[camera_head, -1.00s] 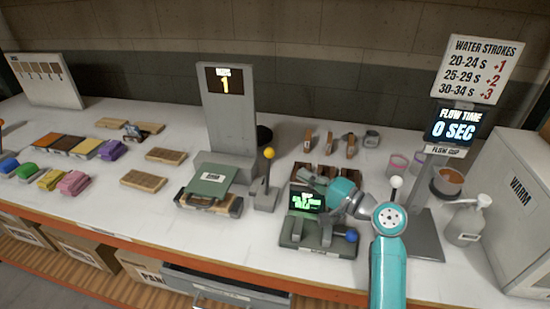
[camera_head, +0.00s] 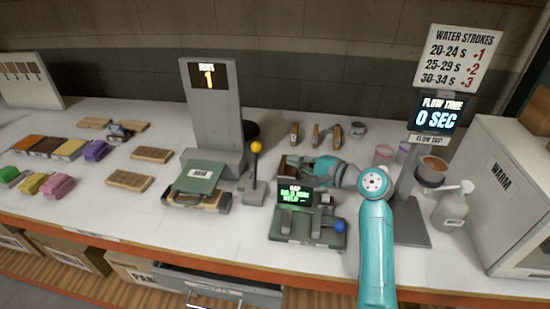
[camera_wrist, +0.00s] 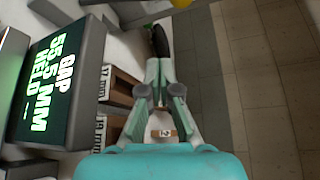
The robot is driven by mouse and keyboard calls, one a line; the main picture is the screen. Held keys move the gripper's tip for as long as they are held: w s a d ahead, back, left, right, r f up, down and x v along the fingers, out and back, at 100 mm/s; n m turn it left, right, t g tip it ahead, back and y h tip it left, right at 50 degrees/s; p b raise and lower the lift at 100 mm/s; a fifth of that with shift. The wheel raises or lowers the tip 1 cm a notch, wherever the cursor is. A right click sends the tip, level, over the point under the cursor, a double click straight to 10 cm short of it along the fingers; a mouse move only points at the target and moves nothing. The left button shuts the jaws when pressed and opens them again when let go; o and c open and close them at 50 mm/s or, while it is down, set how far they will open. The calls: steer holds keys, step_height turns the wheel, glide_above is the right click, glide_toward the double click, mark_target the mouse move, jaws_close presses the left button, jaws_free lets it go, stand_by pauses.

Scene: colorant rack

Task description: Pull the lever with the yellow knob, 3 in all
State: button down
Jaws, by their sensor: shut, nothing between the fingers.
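The lever with the yellow knob (camera_head: 256,148) stands nearly upright on a grey base beside the grey tower (camera_head: 215,110), whose screen reads 1. My gripper (camera_head: 287,168) is to the right of the lever, apart from it, pointing left over the wooden gauge blocks. In the wrist view my gripper (camera_wrist: 158,65) has its fingers drawn together with nothing between them. A yellow patch (camera_wrist: 181,3) shows at the top edge there, cut off by the frame.
A gap gauge (camera_head: 306,225) with a lit screen and blue knob stands in front of my gripper. Wooden blocks (camera_head: 315,134) stand behind it. The flow cup stand (camera_head: 408,200), a pump bottle (camera_head: 452,208) and the warm cabinet (camera_head: 510,190) are right.

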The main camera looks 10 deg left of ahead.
mark_target(256, 165)
steer(key=w+a, duration=0.1)
steer(key=a, duration=0.8)
stand_by(0.4)
